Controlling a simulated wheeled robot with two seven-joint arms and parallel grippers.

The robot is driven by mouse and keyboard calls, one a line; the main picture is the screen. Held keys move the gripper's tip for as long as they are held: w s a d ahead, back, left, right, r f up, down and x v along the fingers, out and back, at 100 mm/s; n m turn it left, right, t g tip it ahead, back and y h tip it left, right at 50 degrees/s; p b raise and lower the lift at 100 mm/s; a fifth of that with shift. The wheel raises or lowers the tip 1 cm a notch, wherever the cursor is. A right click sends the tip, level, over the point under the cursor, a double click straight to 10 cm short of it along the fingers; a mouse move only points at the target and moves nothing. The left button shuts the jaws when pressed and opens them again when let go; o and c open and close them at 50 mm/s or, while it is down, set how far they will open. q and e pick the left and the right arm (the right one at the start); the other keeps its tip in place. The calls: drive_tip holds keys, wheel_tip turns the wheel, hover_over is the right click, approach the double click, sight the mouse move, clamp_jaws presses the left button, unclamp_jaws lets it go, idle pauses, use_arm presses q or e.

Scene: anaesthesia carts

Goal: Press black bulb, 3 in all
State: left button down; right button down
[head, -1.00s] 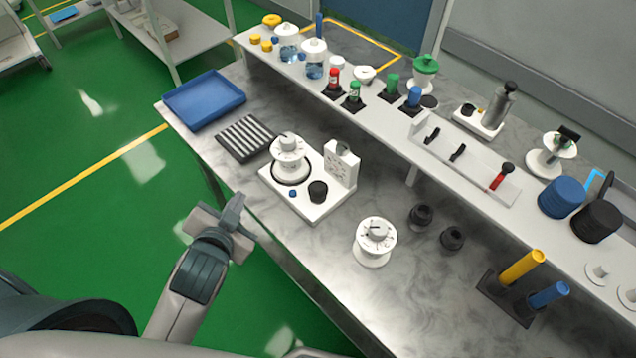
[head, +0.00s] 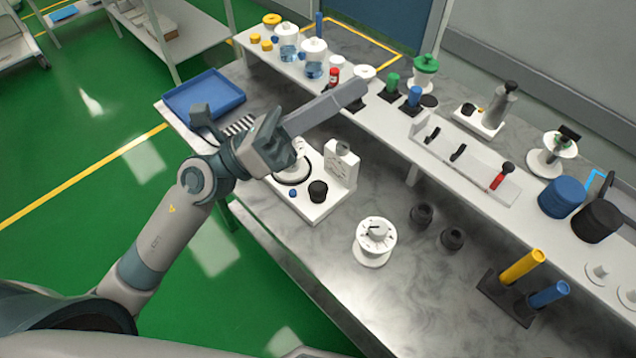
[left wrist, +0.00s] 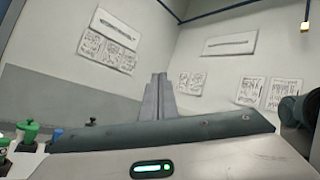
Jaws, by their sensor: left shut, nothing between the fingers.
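A black bulb-like knob (head: 318,191) stands on the white base unit (head: 312,208) on the marble bench, beside a small blue button (head: 293,193). My left gripper (head: 354,92) is raised above and behind this unit, pointing right toward the shelf, apart from the knob. Its fingers are together and empty, as the left wrist view (left wrist: 158,98) also shows. My left arm hides part of the unit's white dial (head: 297,150). Two more black round pieces (head: 421,215) stand on the bench to the right. My right gripper is not in view.
A blue tray (head: 203,97) lies at the bench's left end. The raised shelf (head: 395,120) carries bottles, vials and discs.

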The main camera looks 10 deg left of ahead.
use_arm(q)
drive_tip(key=d+f+m+g+y, duration=0.3)
drive_tip(key=f+m+g+y, duration=0.35)
drive_tip(key=f+m, duration=0.4)
drive_tip(key=w+a+f+m+y, duration=0.3)
drive_tip(key=w+a+f+y, duration=0.3)
drive_tip(key=a, duration=0.3)
drive_tip(key=shift+f+t+y, duration=0.45)
drive_tip(key=shift+f+y, duration=0.1)
drive_tip(key=shift+f, duration=0.3)
drive_tip(key=shift+f, duration=0.15)
